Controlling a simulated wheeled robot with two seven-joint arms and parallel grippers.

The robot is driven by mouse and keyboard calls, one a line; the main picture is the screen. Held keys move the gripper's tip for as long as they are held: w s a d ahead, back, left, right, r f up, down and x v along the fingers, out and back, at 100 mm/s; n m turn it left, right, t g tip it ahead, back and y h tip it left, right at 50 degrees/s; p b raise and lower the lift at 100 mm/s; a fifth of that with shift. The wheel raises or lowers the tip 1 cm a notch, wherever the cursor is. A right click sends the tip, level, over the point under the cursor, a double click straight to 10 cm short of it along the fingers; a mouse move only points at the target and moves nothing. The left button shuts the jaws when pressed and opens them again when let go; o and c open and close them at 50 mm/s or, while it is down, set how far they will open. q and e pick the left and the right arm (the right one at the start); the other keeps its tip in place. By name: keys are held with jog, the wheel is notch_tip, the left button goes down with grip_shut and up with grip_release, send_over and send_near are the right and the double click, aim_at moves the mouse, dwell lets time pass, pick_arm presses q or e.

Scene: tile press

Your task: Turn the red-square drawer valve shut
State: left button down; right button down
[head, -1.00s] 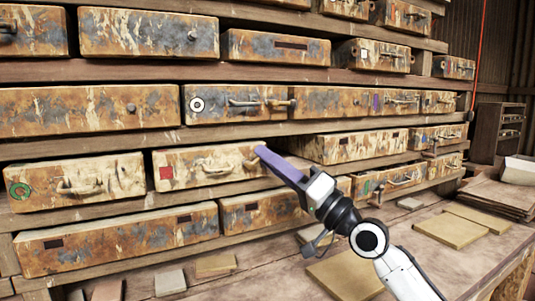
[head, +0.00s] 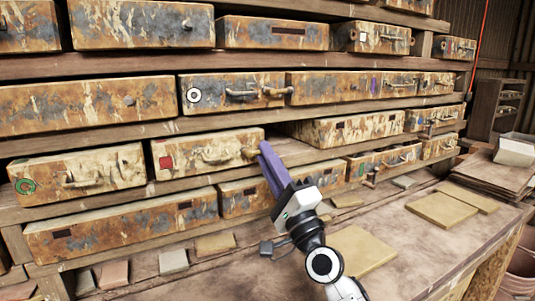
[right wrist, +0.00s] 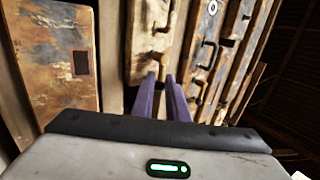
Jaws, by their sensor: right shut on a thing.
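The red-square drawer (head: 190,165) is rusty and cream, sits in the third row, and carries a red square (head: 166,162) at its left and a curved handle (head: 215,156). The valve (head: 251,153) is a small tan piece at the right end of its front. My right gripper (head: 265,149) has purple fingers whose tips meet the valve at the drawer's right edge; it is shut on the valve, which the fingers partly hide. In the right wrist view the two fingers (right wrist: 161,80) reach toward the drawer front (right wrist: 150,40). My left gripper is out of view.
A wooden bench (head: 400,240) holds several loose tiles (head: 442,209). A dark cabinet (head: 500,110) stands at far right.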

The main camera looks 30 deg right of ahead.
dwell(0.4)
jog(key=c, duration=1.9)
grip_release()
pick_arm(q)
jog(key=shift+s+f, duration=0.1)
